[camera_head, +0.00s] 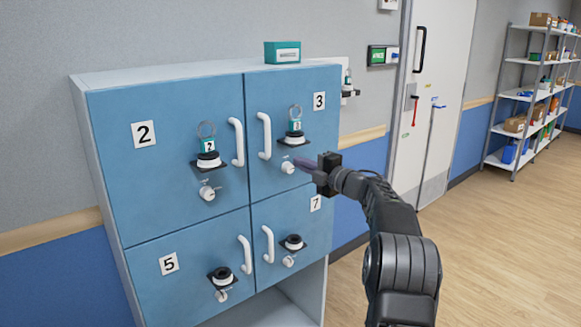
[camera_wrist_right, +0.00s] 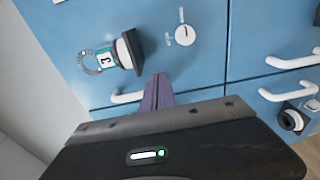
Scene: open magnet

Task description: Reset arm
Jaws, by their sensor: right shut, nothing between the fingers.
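My right gripper (camera_head: 300,163) is in front of the blue cabinet, beside the round white knob (camera_head: 288,168) of door 3. In the right wrist view its purple-grey fingers (camera_wrist_right: 158,92) are together with nothing between them. That view also shows the knob (camera_wrist_right: 185,35), a little apart from the fingertips, and the magnet with a ring and green tag 3 (camera_wrist_right: 122,54) on its dark bracket. In the head view this magnet (camera_head: 295,133) sits above the knob on door 3. Door 3 (camera_head: 285,95) looks closed. My left gripper is not in view.
The cabinet's other doors, 2 (camera_head: 170,105), 5 (camera_head: 190,270) and 7 (camera_head: 305,220), look closed and have white handles. A green box (camera_head: 282,52) stands on top. A white room door (camera_head: 425,95) and a shelf rack (camera_head: 530,90) are at right; the wooden floor (camera_head: 490,250) is clear.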

